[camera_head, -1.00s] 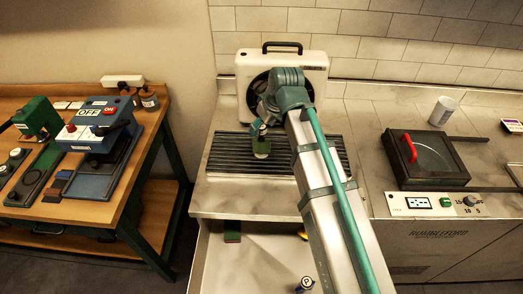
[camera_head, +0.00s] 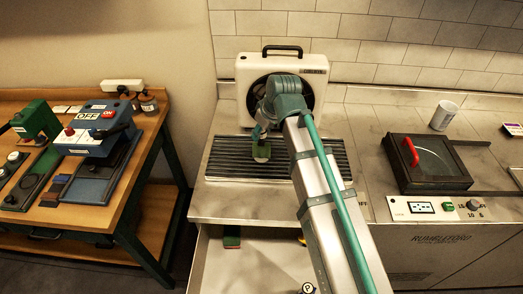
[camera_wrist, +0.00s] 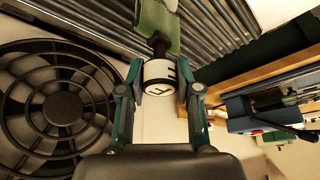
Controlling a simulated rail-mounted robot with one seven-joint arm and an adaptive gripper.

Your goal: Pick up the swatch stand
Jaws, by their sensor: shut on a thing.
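The swatch stand (camera_wrist: 158,70) looks like a white round cap with a dark letter, a dark neck and a green body. In the wrist view my gripper (camera_wrist: 162,88) is shut on the cap, one finger on each side. The green part reaches up past the fingertips, over the ribbed rack. In the head view my gripper (camera_head: 259,133) is in front of the fan, with the green part of the swatch stand (camera_head: 261,152) below it, over the black ribbed rack (camera_head: 225,160). I cannot tell whether it touches the rack.
A white fan unit (camera_head: 312,90) stands behind the rack. An open drawer (camera_head: 265,262) below the counter holds a green and red block (camera_head: 232,237) and a lettered knob (camera_head: 307,288). A dark lidded box (camera_head: 425,165) and white cup (camera_head: 444,115) are right; a wooden workbench (camera_head: 95,215) is left.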

